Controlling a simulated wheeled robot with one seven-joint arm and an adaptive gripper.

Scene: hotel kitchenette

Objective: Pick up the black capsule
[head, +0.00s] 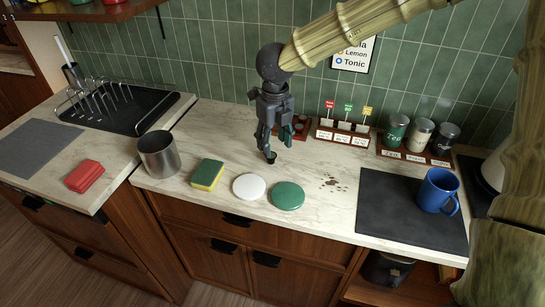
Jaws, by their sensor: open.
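A small black capsule (271,158) is on the marble counter, right below my gripper. My gripper (275,145) points down with its fingers apart, and its tips are just above and around the capsule in the picture. I cannot tell whether a finger touches it. The gripper hides part of the counter behind it.
Behind stand a wooden holder (300,128), a rack with red, green and yellow tags (343,137), and canisters (421,136). In front lie a yellow-green sponge (207,174), a white disc (249,187) and a green disc (287,195). A steel canister (158,155) and blue mug (438,190) flank them.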

